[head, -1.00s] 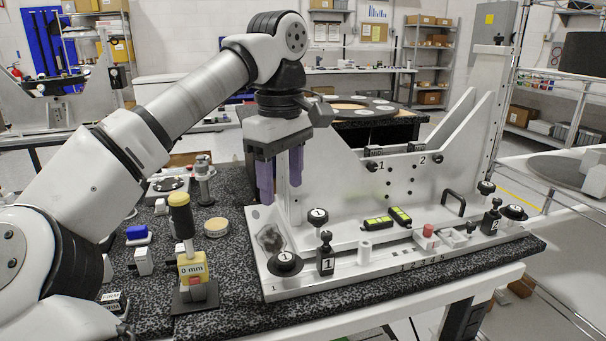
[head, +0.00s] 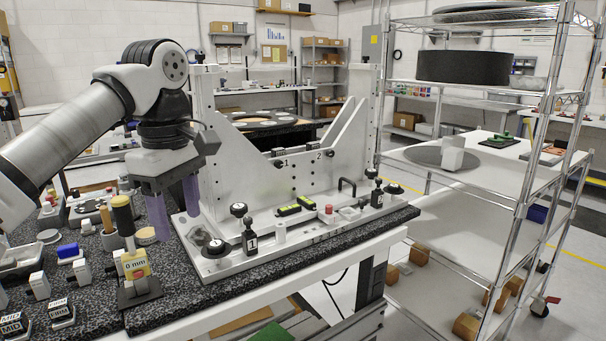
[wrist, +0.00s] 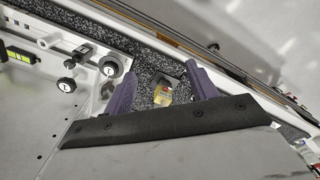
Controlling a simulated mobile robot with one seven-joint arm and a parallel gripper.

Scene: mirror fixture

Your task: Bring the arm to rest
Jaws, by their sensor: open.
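My gripper (head: 177,212) hangs from my raised arm at the left, fingers pointing down, in front of the left end of the white mirror fixture (head: 225,256). Its two purple fingers are apart and hold nothing. In the wrist view my gripper (wrist: 160,82) also shows spread fingers, with the yellow "0 mm" block (wrist: 162,95) seen between them, farther off on the dark granite top. I cannot tell whether a finger touches the fixture.
The yellow block (head: 135,265) with its yellow-topped handle stands at the granite's front. Blue (head: 68,251) and white small parts lie at the left. Black knobs (head: 249,238) rise from the fixture. A wire shelf cart (head: 480,190) stands at the right, past a floor gap.

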